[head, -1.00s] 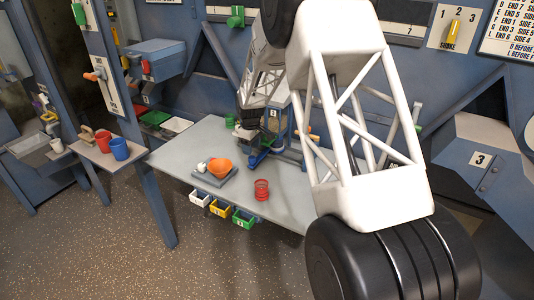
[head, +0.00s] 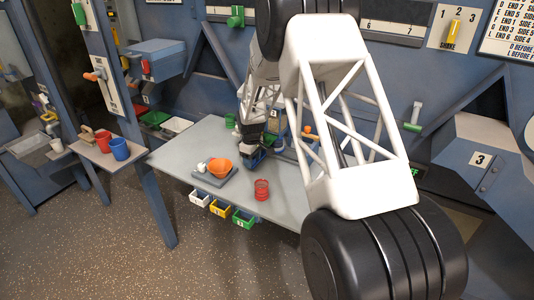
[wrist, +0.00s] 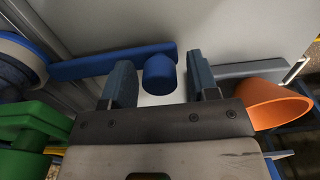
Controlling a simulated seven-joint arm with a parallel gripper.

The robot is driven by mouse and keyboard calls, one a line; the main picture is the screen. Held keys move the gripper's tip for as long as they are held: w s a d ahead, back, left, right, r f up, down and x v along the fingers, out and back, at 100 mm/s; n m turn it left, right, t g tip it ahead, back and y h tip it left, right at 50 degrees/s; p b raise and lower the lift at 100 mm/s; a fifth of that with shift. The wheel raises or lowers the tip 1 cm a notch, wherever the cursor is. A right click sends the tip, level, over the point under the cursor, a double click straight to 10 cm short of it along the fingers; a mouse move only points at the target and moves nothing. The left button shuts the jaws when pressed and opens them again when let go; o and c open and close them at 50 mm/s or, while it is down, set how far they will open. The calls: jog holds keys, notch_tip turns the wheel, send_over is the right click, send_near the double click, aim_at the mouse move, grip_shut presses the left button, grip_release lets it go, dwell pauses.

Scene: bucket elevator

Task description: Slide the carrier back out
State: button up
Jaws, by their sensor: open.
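My gripper (wrist: 158,62) is open, pointing down at the blue fixture at the back of the grey table; it also shows in the head view (head: 250,146). In the wrist view a round blue knob (wrist: 160,76) stands between the two fingers, with a gap on both sides. A blue bar (wrist: 110,62) runs left from beside the knob. I cannot tell for sure which part is the carrier. In the head view my gripper and arm hide much of the blue fixture (head: 256,160).
An orange round part (wrist: 278,104) lies right of the fingers and a green part (wrist: 30,140) lies left. On the grey table (head: 228,188) are an orange bowl (head: 221,166) and a red cylinder (head: 262,190). The table's front is mostly clear.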

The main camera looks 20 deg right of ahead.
jog(key=c, duration=0.7)
jog(key=shift+o, duration=0.2)
jog(key=shift+s+d, duration=0.1)
jog(key=shift+s+d, duration=3.85)
jog(key=shift+s, duration=0.05)
jog(key=shift+a+f, duration=0.1)
jog(key=o, duration=0.7)
jog(key=shift+w, duration=0.1)
